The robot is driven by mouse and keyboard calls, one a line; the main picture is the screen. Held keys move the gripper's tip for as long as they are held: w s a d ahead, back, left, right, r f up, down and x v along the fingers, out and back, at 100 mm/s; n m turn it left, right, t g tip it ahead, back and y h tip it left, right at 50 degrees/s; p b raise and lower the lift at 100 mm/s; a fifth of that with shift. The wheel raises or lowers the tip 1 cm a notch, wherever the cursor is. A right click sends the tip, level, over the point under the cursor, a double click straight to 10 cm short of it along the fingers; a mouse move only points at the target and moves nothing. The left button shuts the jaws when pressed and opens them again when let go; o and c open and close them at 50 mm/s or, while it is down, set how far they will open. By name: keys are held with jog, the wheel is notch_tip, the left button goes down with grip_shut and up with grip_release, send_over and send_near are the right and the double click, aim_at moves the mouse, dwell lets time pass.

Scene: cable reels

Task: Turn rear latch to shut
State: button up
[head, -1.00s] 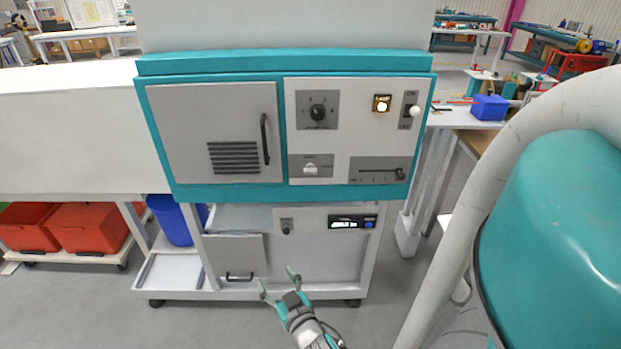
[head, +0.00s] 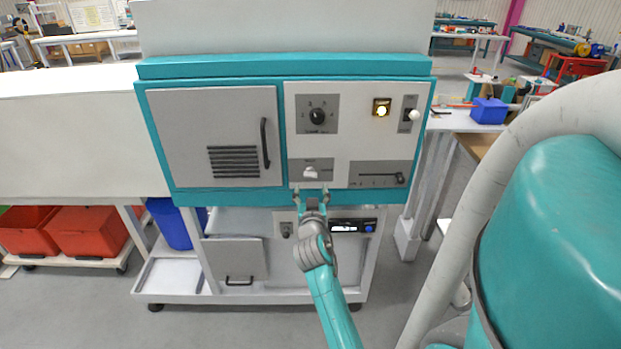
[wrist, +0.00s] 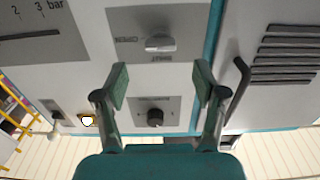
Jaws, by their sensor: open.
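The latch (head: 310,173) is a small pale handle on a grey plate at the lower left of the white control panel. It also shows in the wrist view (wrist: 160,43), where the picture is upside down. There the handle lies roughly sideways, with OPEN lettered at its left and another word, seemingly SHUT, below it. My gripper (head: 311,191) is just below the latch in the head view. In the wrist view my gripper (wrist: 160,75) has its two fingers spread wide and empty. The latch appears beyond the fingertips, between their lines, apart from them.
A round dial (head: 317,116) sits above the latch. A lit yellow button (head: 381,107), a toggle switch (head: 413,115) and a slider (head: 399,177) share the panel. A grey door with a black handle (head: 265,143) is at its left. A lower shelf panel with a display (head: 344,226) is below.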

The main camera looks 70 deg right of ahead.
aim_at(310, 177)
jog(key=x, duration=0.7)
jog(key=c, duration=1.1)
